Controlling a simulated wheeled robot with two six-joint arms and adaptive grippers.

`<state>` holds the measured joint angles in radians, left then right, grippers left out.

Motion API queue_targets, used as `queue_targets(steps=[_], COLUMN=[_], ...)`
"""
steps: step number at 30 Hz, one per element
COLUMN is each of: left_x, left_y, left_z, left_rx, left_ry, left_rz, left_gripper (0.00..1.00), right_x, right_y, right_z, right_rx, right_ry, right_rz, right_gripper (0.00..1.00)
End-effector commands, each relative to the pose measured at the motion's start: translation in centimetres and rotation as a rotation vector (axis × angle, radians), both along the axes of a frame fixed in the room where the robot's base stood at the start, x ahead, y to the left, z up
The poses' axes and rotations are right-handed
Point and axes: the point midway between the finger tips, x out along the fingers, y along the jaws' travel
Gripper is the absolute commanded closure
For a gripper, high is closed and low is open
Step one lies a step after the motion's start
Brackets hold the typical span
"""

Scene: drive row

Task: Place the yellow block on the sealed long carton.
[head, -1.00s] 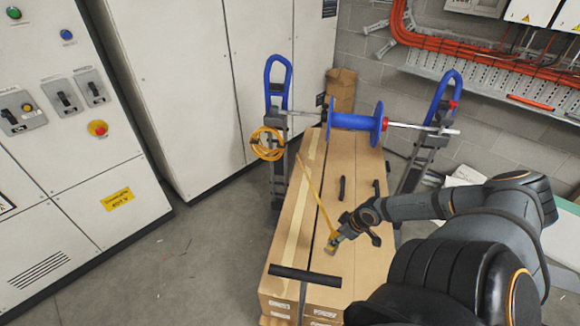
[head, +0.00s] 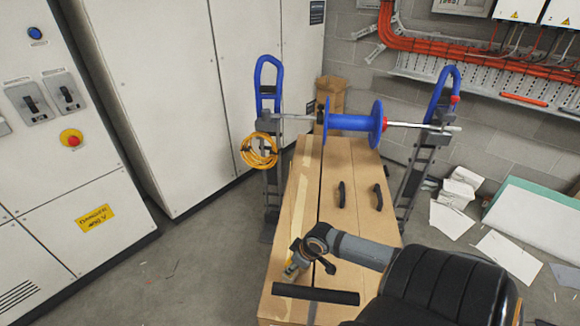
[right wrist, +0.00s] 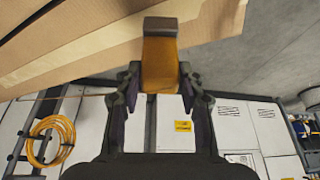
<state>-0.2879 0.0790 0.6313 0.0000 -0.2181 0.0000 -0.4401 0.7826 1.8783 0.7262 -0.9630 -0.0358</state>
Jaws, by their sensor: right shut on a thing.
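Two long brown cartons lie side by side; the left one (head: 304,190) has a pale tape strip along its top. The right carton (head: 357,215) has two black handles. My right gripper (head: 294,265) is over the near part of the left carton, shut on the yellow block (head: 288,270). In the right wrist view the block (right wrist: 163,68) stands out between the fingers, near brown cardboard (right wrist: 60,35). I cannot tell whether it touches the carton. My left gripper is out of view.
A dark bar (head: 315,294) crosses the cartons' near end. A blue reel (head: 350,123) spans two blue-topped stands at the far end. Grey cabinets stand left; papers lie right.

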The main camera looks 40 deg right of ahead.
Motion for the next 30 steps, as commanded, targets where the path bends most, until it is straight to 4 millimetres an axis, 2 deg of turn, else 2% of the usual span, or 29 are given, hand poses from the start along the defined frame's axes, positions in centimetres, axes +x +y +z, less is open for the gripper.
queue_targets(steps=[1, 8, 12, 15, 24, 25, 30], left_x=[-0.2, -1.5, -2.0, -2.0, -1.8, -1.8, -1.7], left_y=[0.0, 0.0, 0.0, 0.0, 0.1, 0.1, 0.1], left_z=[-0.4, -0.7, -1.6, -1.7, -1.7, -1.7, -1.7], left_rx=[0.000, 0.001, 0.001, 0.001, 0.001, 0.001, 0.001], left_ry=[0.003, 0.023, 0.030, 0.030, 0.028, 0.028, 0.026], left_rz=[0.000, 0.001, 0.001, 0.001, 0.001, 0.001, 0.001], left_gripper=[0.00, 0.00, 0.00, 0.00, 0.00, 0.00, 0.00], right_x=[0.2, 0.4, 0.4, 0.4, 0.4, 0.4, 0.4], right_y=[0.4, 0.9, 1.2, 1.1, 1.1, 1.1, 1.1], right_z=[-0.6, -1.2, -3.6, -4.4, -4.6, -4.6, -4.5], right_rx=[0.002, 0.000, 0.001, 0.000, -0.001, -0.001, -0.001], right_ry=[-0.002, 0.000, 0.002, 0.002, 0.002, 0.003, 0.003], right_rz=[-0.001, 0.001, -0.001, 0.001, 0.002, 0.002, 0.002], right_gripper=[1.00, 1.00, 1.00, 1.00, 1.00, 0.59, 0.39])
